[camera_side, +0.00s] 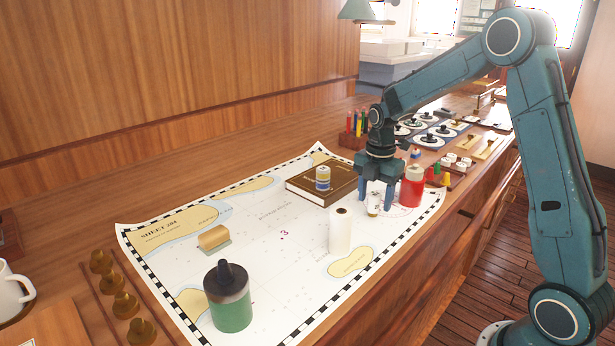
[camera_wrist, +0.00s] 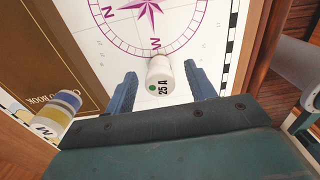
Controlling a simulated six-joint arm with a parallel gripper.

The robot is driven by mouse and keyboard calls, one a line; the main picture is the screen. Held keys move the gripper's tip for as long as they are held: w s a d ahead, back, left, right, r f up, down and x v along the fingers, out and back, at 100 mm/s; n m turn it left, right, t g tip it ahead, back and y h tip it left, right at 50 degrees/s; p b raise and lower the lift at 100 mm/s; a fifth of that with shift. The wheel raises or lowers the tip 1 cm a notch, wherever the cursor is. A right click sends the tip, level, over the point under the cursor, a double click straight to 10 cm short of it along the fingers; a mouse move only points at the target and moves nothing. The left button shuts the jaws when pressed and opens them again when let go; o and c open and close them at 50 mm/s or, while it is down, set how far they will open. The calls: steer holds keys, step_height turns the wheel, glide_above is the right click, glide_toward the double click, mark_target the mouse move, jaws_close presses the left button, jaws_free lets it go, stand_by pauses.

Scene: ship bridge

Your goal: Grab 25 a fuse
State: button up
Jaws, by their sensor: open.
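In the side view the small pale cylinder (camera_side: 373,204) between my fingers appears to be this fuse. My gripper (camera_side: 376,205) points down over it and is open. In the wrist view my gripper (camera_wrist: 159,80) has one blue finger on each side of the fuse, with a gap to both.
A brown book (camera_side: 318,187) bearing a blue-and-yellow banded cylinder (camera_side: 322,178) lies left of my gripper. A red container (camera_side: 412,187) stands close on the right. A white cylinder (camera_side: 340,231) and a green container (camera_side: 229,298) stand nearer. The chart (camera_side: 285,260) has free room between them.

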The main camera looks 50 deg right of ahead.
mark_target(375, 193)
stand_by(0.5)
steer(key=c, duration=1.1)
steer(key=shift+o, duration=0.2)
steer(key=shift+r, duration=0.1)
step_height(375, 193, up, 20)
stand_by(0.3)
